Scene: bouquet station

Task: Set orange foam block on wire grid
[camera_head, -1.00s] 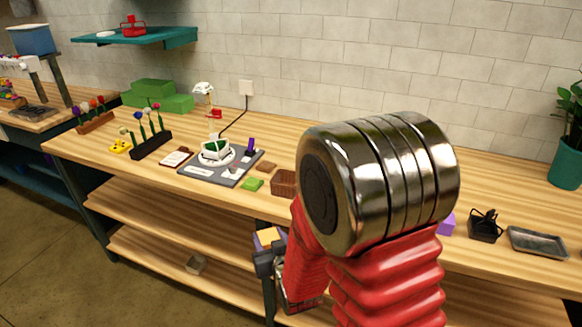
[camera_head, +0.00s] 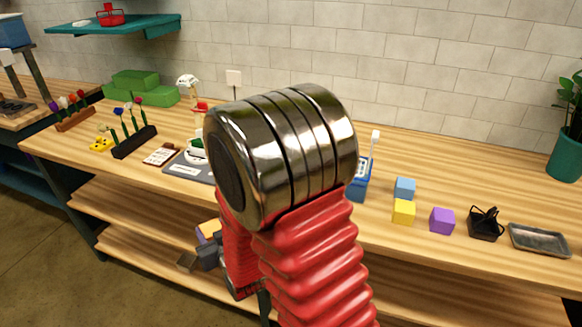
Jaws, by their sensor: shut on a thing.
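The orange foam block (camera_head: 208,230) shows at the lower left of my arm, in front of the bench's front edge and above the lower shelf. My gripper (camera_head: 207,243) is shut on it; its dark fingers and the arm hide part of the block. I cannot make out a wire grid in this view; my large metal and red arm covers the middle of the bench.
Right of my arm stand a blue block (camera_head: 404,187), a yellow block (camera_head: 403,212), a purple block (camera_head: 442,221), a black wire basket (camera_head: 486,224) and a grey tray (camera_head: 540,240). Flower holders (camera_head: 134,142) and a grey board (camera_head: 187,170) are left.

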